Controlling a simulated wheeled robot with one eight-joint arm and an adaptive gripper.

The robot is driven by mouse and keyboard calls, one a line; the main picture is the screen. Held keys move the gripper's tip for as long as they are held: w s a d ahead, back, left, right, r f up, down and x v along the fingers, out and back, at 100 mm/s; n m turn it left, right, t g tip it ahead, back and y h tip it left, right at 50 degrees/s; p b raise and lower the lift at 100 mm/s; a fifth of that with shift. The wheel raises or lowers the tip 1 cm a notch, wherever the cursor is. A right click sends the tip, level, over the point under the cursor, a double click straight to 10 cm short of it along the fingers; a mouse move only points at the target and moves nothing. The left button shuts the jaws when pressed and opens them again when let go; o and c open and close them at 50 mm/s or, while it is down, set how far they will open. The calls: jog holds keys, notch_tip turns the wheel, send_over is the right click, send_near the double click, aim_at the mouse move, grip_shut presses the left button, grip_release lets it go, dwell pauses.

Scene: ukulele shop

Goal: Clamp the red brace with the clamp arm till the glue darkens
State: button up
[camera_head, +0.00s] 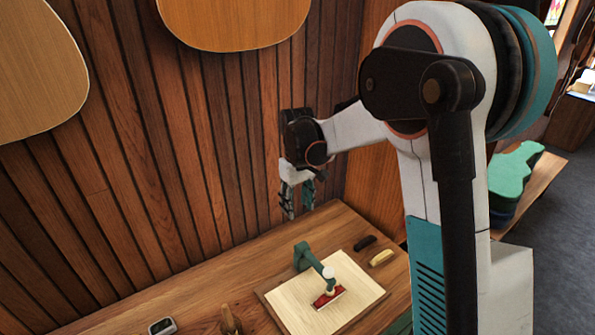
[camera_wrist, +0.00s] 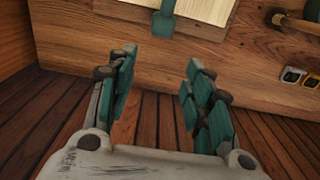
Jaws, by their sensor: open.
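The red brace (camera_head: 328,297) lies on a pale wooden board (camera_head: 355,313) on the workbench in the head view. The teal clamp arm (camera_head: 315,261) reaches from its post at the board's back edge toward the brace. Its light knob and lower tip are at the brace; I cannot tell whether the tip presses on it. In the wrist view only the clamp's teal base (camera_wrist: 163,24) shows, at the board's edge. My gripper (camera_head: 299,212) is open and empty, above the back of the bench near the wall. Its spread fingers also show in the wrist view (camera_wrist: 158,92).
A black block (camera_head: 365,242) and a yellowish block (camera_head: 381,258) lie right of the board. A small grey device (camera_head: 162,326) and a wooden-handled tool (camera_head: 231,320) lie to its left. The plank wall (camera_head: 200,150) rises behind the bench, with guitar bodies hanging on it.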

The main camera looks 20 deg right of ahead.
notch_tip(320, 180, up, 10)
jog(key=shift+r+p, duration=0.25)
jog(key=shift+p, duration=0.1)
jog(key=shift+s, duration=0.1)
jog(key=s+f+m+t+b, duration=0.25)
jog(key=s+b, duration=0.55)
jog(key=s, duration=0.6)
jog(key=s+d+f+m+t+b, duration=0.1)
jog(key=s+f+t+b, duration=0.3)
jog(key=s+f+b, duration=0.4)
jog(key=s+f, duration=0.4)
jog(key=s, duration=0.2)
jog(key=shift+t, duration=0.35)
jog(key=shift+f, duration=0.1)
jog(key=shift+c, duration=0.6)
dwell(2.5)
